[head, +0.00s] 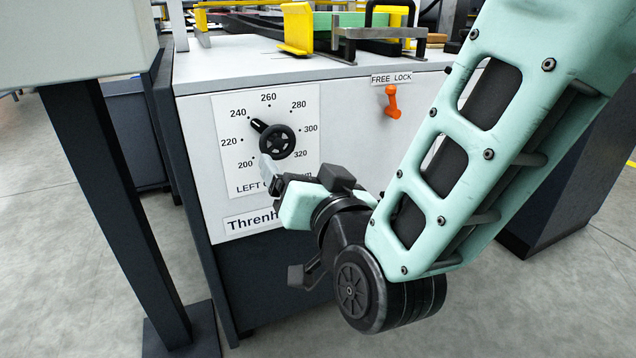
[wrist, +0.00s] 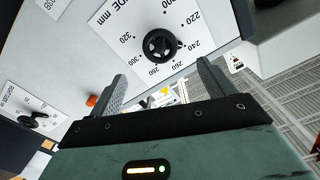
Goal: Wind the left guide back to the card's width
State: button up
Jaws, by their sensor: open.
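The left guide's black handwheel (head: 277,141) sits on a white dial plate (head: 228,178) marked 200 to 320 mm on the machine's front. Its pointer is at about 240. The handwheel also shows in the wrist view (wrist: 160,45), beyond the fingertips. My gripper (wrist: 163,80) is open and empty, with its fingers apart and short of the handwheel. In the head view my gripper is just below the handwheel and covers part of the plate's lower text. An orange lever (head: 391,102) under the FREE LOCK label points downward. A yellow guide piece (head: 297,30) stands on the machine top.
A grey cabinet on a dark post (head: 120,190) stands close on the left. Black brackets (head: 375,35) and a green strip (head: 340,20) are on the machine top. Another black knob (wrist: 33,121) shows at the wrist view's left. Floor is clear in front.

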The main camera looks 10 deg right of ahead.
jog(key=shift+b+v, duration=2.85)
jog(key=shift+b, duration=2.45)
